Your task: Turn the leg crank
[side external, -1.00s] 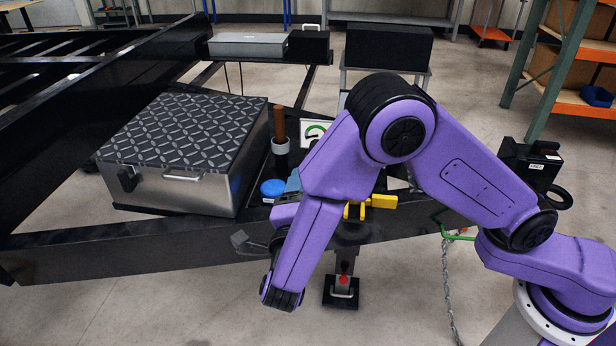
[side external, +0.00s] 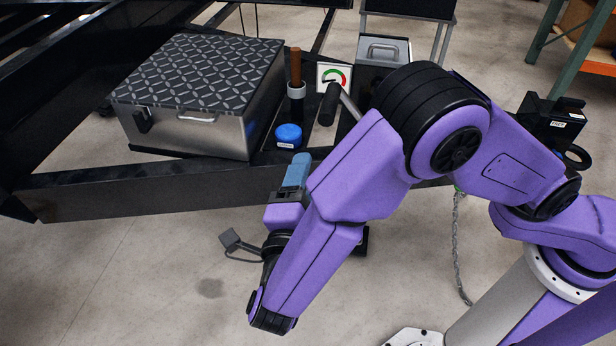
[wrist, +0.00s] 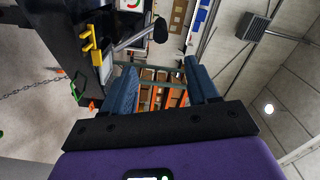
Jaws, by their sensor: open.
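The crank shows in the side external view as a black grip (side external: 328,104) on a silver rod, to the left of my arm's elbow. In the wrist view the same black grip (wrist: 160,29) and rod stand near the top, beyond my fingers. My gripper (side external: 297,171) points upward below and left of the crank, its blue fingers apart from it. In the wrist view my gripper (wrist: 163,84) is open, with nothing between the two blue fingers. The crank's lower mount is hidden behind my arm in the side external view.
A silver toolbox (side external: 190,134) with a dark treadplate lid sits on the trailer frame (side external: 120,197). A blue cap (side external: 288,136), a brown-handled tool (side external: 295,68) and a gauge card (side external: 334,76) stand near the crank. A yellow part (wrist: 90,44) is beside it.

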